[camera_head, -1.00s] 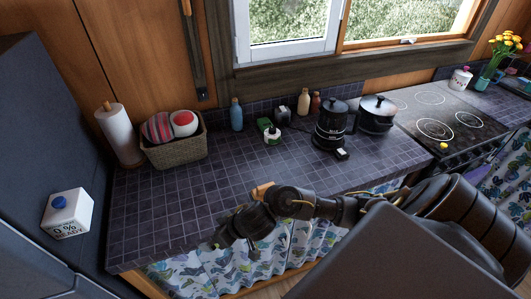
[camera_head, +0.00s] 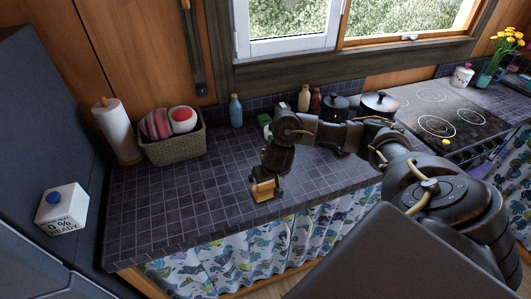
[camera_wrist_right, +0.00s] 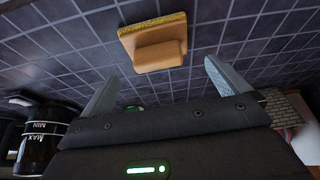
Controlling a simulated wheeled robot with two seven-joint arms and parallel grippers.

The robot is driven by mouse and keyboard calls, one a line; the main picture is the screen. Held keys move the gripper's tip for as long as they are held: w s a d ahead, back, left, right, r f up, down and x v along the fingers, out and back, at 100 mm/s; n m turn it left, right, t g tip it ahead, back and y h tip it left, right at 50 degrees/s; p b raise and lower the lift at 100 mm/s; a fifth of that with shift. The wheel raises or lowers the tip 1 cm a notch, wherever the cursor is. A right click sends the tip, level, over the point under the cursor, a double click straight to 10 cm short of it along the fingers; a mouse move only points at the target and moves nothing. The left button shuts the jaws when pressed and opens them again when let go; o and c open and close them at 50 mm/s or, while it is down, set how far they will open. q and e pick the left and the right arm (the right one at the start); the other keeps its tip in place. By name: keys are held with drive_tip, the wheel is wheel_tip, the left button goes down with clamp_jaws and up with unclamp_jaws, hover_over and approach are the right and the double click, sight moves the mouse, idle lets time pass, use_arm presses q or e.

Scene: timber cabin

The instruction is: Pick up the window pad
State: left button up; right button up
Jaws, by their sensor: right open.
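The window pad is an orange block with a handle on a yellow sponge-like base. It lies on the dark tiled counter, near its front edge, in the head view (camera_head: 263,191). In the right wrist view the window pad (camera_wrist_right: 153,47) is just beyond the fingertips, roughly centred between them. My right gripper (camera_head: 266,181) points down at the pad in the head view. In the wrist view the right gripper (camera_wrist_right: 161,72) has its fingers wide apart with nothing between them. My left gripper is not in view.
A wicker basket (camera_head: 172,149) with balls and a paper towel roll (camera_head: 118,131) stand at the left of the counter (camera_head: 190,205). Bottles (camera_head: 236,110) and dark pots (camera_head: 379,106) stand along the back. The counter around the pad is clear.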

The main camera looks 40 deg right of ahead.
sight(265, 184)
drive_tip(key=shift+x, duration=0.85)
drive_tip(key=b+x, duration=0.2)
drive_tip(key=x, duration=0.2)
drive_tip(key=shift+d+f, duration=0.15)
drive_tip(key=shift+f, duration=0.2)
drive_tip(key=shift+w+f, duration=0.2)
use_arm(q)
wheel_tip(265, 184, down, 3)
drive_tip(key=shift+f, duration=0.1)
use_arm(e)
drive_tip(key=shift+c, duration=0.3)
drive_tip(key=c, duration=0.7)
drive_tip(key=shift+r, duration=0.1)
